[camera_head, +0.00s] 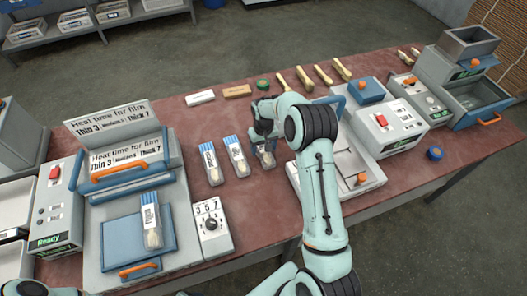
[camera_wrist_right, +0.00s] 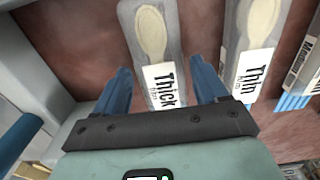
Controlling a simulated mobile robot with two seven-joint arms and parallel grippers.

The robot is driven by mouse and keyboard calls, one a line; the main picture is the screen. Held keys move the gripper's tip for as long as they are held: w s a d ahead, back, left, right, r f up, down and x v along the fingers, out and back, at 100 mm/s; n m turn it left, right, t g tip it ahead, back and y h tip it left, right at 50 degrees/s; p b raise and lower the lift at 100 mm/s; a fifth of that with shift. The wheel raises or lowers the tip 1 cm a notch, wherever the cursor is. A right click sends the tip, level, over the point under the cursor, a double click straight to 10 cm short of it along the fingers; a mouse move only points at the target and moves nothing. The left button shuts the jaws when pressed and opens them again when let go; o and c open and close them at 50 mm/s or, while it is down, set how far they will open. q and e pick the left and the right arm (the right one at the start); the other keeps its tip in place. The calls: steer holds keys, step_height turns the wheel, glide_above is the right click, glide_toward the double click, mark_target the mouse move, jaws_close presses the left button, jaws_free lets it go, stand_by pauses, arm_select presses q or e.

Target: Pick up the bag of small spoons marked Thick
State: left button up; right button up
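The bag of small spoons marked Thick (camera_wrist_right: 153,40) is clear with a white label and lies on the table. In the head view it is the rightmost of the row of three bags (camera_head: 268,160), partly hidden by my right gripper (camera_head: 264,138). In the right wrist view my right gripper (camera_wrist_right: 163,88) is open, with one blue finger on each side of the Thick bag. I cannot tell whether the fingers touch it. My left gripper is not in view.
A bag marked Thin (camera_wrist_right: 250,45) lies close beside it, then a bag marked Medium (camera_wrist_right: 302,62). Another bag (camera_head: 151,222) lies on the left blue-and-grey press (camera_head: 115,240). A dial box (camera_head: 211,228) stands in front.

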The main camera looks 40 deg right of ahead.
steer(key=c, duration=0.7)
